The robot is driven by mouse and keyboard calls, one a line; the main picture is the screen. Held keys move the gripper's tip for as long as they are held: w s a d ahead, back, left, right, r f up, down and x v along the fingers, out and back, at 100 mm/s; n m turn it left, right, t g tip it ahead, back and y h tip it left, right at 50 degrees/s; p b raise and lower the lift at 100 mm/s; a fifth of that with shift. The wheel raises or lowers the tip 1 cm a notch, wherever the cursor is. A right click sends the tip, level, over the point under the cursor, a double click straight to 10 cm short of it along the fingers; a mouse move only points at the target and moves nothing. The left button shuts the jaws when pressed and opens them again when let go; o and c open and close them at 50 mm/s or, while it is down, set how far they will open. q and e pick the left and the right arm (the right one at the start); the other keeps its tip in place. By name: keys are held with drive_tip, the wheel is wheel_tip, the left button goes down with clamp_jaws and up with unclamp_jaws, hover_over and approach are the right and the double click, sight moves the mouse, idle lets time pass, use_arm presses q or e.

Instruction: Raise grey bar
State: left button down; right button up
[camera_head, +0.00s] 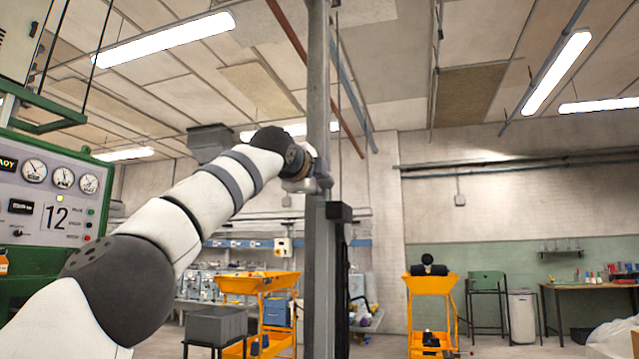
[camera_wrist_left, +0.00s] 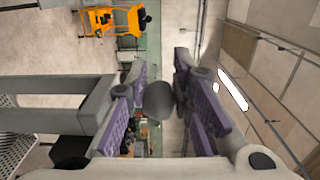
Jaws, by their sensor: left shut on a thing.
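My left arm (camera_head: 215,195) reaches up from the lower left to a tall vertical grey post in the head view. Its wrist is at the post, and the fingers are mostly hidden there. In the left wrist view, my left gripper (camera_wrist_left: 160,98) has purple-padded fingers on both sides of a dark grey rounded part (camera_wrist_left: 160,102). The gripper is shut on this part, which I take as the grey bar, seen nearly end-on. Its full length is hidden. My right gripper is not in view.
The grey post (camera_head: 318,80) stands upright in mid-view. A green-framed gauge panel (camera_head: 50,195) is at the left. Orange carts (camera_head: 432,285) and (camera_head: 260,284) and a grey bin (camera_head: 215,326) stand beyond. A table (camera_head: 585,287) is at the far right.

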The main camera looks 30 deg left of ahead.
use_arm(q)
drive_tip(key=c, duration=1.4)
unclamp_jaws()
drive_tip(key=v, duration=1.2)
drive_tip(key=shift+a, duration=0.1)
